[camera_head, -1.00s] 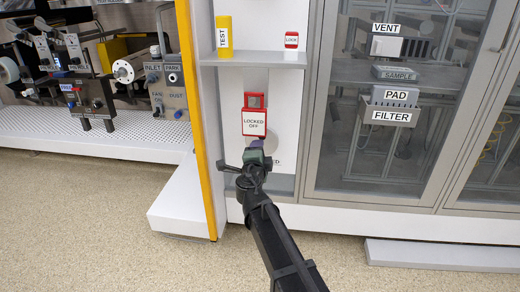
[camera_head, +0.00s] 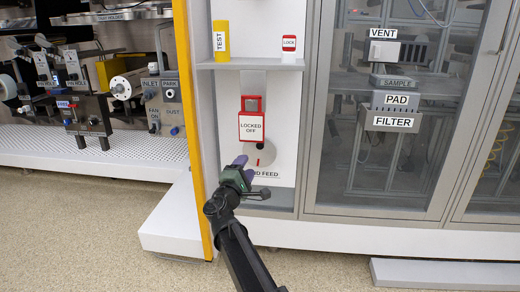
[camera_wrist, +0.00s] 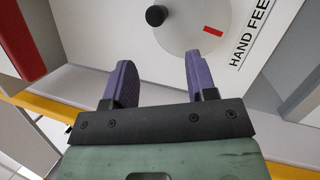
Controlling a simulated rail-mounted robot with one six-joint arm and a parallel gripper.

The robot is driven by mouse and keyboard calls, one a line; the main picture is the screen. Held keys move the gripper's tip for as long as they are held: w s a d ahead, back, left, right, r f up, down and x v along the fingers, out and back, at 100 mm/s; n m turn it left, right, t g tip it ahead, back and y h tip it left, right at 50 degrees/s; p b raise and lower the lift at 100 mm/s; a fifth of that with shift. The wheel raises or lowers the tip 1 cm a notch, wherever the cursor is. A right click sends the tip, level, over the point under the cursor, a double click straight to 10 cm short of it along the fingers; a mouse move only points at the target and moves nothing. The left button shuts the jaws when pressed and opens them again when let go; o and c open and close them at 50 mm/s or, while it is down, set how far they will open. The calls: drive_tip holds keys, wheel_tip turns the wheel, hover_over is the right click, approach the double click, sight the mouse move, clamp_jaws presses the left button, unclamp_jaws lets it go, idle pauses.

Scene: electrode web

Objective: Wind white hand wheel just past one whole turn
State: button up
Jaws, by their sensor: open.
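The hand wheel (camera_head: 266,153) is a pale disc with a red mark, low on the white panel above the partly hidden HAND FEED label. In the wrist view the wheel (camera_wrist: 196,22) shows its black knob at the left and the red mark at the right; its top is cut off. My gripper (camera_head: 245,168) is just left of and below the wheel in the head view. In the wrist view my gripper (camera_wrist: 158,68) has its two purple fingers apart with nothing between them. The knob lies beyond the fingertips, apart from them.
A red-framed LOCKED OFF tag (camera_head: 251,126) hangs directly above the wheel. A shelf (camera_head: 250,64) above carries a yellow TEST block (camera_head: 221,40) and a LOCK piece (camera_head: 289,47). A yellow post (camera_head: 190,120) stands close at the left, a glass-door cabinet (camera_head: 312,150) at the right.

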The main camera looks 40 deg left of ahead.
sight(259, 148)
drive_tip(key=w+a+r+n+p, duration=0.1)
drive_tip(key=w+n, duration=0.1)
drive_tip(key=w, duration=0.1)
drive_tip(key=w+r+n+p, duration=0.1)
drive_tip(key=w+n, duration=0.1)
drive_tip(key=w, duration=0.1)
drive_tip(key=w+a+r+n+p, duration=0.1)
drive_tip(key=w, duration=0.3)
drive_tip(key=shift+a+r+n+h, duration=0.2)
drive_tip(key=shift+a+n+h, duration=0.1)
drive_tip(key=shift+a+n, duration=0.1)
drive_tip(key=shift+d, duration=0.1)
drive_tip(key=shift+c, duration=0.3)
drive_tip(key=c, duration=0.9)
drive_tip(key=shift+o, duration=0.2)
drive_tip(key=shift+d+m, duration=0.1)
drive_tip(key=shift+m, duration=0.3)
